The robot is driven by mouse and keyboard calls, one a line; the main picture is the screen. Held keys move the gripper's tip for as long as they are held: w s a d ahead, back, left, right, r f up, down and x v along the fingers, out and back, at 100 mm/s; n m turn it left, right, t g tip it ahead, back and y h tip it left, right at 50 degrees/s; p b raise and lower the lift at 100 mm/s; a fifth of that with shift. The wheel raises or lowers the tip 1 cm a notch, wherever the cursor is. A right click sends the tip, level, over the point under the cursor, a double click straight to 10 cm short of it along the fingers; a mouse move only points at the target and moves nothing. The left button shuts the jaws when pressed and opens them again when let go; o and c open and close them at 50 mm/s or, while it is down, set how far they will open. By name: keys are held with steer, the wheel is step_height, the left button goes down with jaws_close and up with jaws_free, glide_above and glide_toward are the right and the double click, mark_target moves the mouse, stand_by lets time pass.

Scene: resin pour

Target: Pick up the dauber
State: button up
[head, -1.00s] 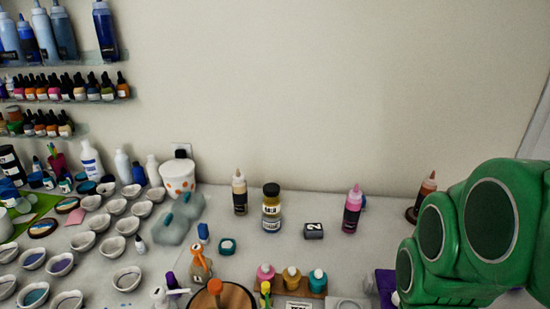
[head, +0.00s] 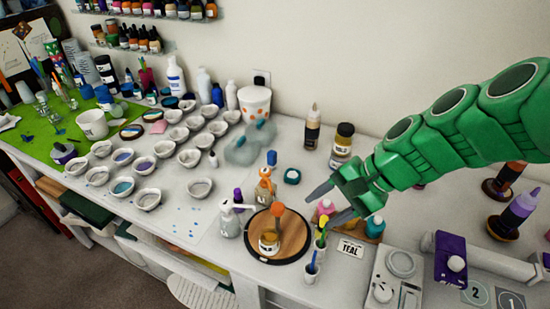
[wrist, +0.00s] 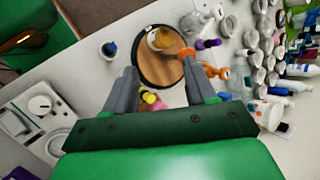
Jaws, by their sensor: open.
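An orange round-topped piece (head: 278,210), which looks like the dauber, stands on a round wooden board (head: 296,250) beside a small amber jar (head: 268,243). Whether it rests in the jar or behind it I cannot tell. In the wrist view the orange piece (wrist: 187,52) is by the right finger's tip, with the amber jar (wrist: 160,40) further out. My gripper (head: 317,213) is open and empty, right of the board in the head view. Its fingers (wrist: 160,66) point toward the board; contact with anything is not visible.
Several white bowls (head: 147,198) fill the left.

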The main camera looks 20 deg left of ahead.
steer(key=w+a+m+y, duration=0.3)
steer(key=w+a, duration=0.3)
steer(key=a, duration=0.2)
steer(key=m+t+y, duration=0.2)
steer(key=m+y, duration=0.1)
steer(key=m, duration=0.6)
glide_toward(268, 156)
steer(key=s+a+r, duration=0.1)
steer(key=s+r, duration=0.3)
steer(key=s, duration=0.1)
steer(key=w+f+m, duration=0.1)
steer(key=f, duration=0.1)
steer(key=w+a+f+m+t, duration=0.1)
steer(key=w+f+m, duration=0.2)
steer(key=w+f, duration=0.1)
steer(key=f, duration=0.1)
steer(key=shift+a+t, duration=0.35)
steer(key=shift+t, duration=0.05)
steer(key=shift+r+x, duration=0.15)
steer(key=shift+x, duration=1.8)
steer(key=shift+r+x, duration=0.1)
steer(key=shift+x, duration=1.8)
steer(key=shift+w+a, duration=0.1)
steer(key=shift+w, duration=0.05)
jaws_close()
steer(key=shift+r, duration=0.1)
